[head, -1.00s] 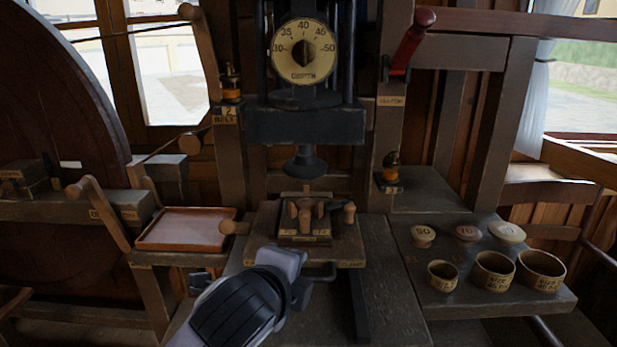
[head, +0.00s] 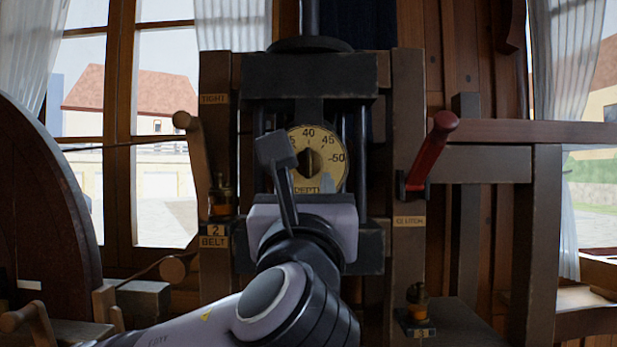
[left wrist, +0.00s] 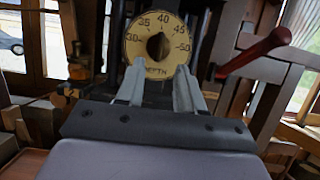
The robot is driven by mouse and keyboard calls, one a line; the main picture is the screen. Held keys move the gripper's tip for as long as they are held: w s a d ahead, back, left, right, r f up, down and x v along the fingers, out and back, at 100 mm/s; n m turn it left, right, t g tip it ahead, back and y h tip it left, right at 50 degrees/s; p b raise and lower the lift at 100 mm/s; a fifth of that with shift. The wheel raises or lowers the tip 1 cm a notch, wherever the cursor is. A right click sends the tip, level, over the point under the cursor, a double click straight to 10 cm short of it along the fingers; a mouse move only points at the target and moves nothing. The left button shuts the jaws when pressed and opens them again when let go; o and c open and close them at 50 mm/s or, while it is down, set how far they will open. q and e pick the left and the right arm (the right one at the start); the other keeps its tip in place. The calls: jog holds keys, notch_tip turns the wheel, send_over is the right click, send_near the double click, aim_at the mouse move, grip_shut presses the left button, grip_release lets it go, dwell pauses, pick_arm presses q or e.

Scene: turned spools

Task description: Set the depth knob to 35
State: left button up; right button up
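The depth knob (head: 310,163) is a dark grip at the centre of a round yellow dial (head: 334,175) marked DEPTH. In the left wrist view the dial (left wrist: 133,56) shows 30 to 50 around its upper edge, and the knob (left wrist: 157,46) stands at its middle. The knob's exact setting is too small to tell. My left gripper (left wrist: 158,78) is open, its fingers apart and empty, just in front of the dial's lower part. In the head view the left gripper (head: 304,172) hides the dial's left side and part of its lower edge. My right gripper is not in view.
A red-handled clutch lever (head: 430,150) stands right of the dial. Dark vertical posts (head: 361,150) flank the dial closely. A large wheel (head: 40,210) is at far left.

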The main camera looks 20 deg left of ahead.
aim_at(308, 163)
pick_arm(q)
jog(key=p+x, duration=0.1)
jog(key=x, duration=0.6)
jog(key=shift+r+p, duration=0.15)
jog(key=shift+p, duration=0.25)
grip_shut()
